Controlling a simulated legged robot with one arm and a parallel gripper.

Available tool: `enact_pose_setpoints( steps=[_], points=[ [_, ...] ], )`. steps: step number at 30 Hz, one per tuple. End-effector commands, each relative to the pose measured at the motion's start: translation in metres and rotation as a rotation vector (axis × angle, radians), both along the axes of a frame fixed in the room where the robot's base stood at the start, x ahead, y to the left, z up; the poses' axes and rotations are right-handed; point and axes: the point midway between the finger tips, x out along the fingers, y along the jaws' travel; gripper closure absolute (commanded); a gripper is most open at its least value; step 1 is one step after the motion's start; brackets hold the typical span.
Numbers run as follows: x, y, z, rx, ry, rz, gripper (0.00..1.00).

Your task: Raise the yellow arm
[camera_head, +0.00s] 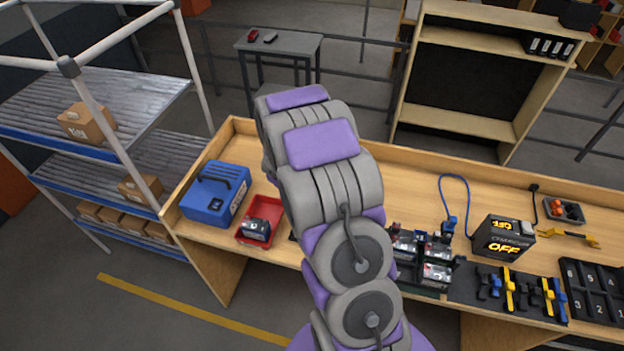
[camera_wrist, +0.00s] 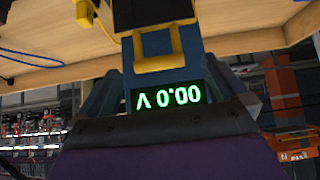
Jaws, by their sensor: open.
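In the head view, a yellow arm-like piece (camera_head: 570,237) lies on the bench right of the black box with the lit display. Upright yellow pieces (camera_head: 509,290) stand among blue and black ones on a dark mat at the front edge; I cannot tell which is the task's yellow arm. In the wrist view, a yellow bracket-shaped part (camera_wrist: 158,50) shows at the top, on a blue body. My gripper (camera_wrist: 165,88) is open, its dark fingers either side of a green display reading upside down; contact is unclear. In the head view my arm hides the gripper.
The wooden bench (camera_head: 395,190) also holds a blue case (camera_head: 214,193), a red tray (camera_head: 270,213), the black display box (camera_head: 502,238) and a dark numbered rack (camera_head: 592,290). A roller rack (camera_head: 120,95) with cartons stands left. A wooden shelf (camera_head: 455,121) stands behind.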

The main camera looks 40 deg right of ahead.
Motion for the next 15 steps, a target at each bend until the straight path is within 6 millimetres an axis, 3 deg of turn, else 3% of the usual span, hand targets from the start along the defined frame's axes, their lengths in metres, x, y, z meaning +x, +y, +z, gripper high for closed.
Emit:
enact_pose_setpoints(
  steps=[15],
  points=[
    [-0.030,0.041,0.063,-0.006,-0.005,0.003,0.00]
  ],
)
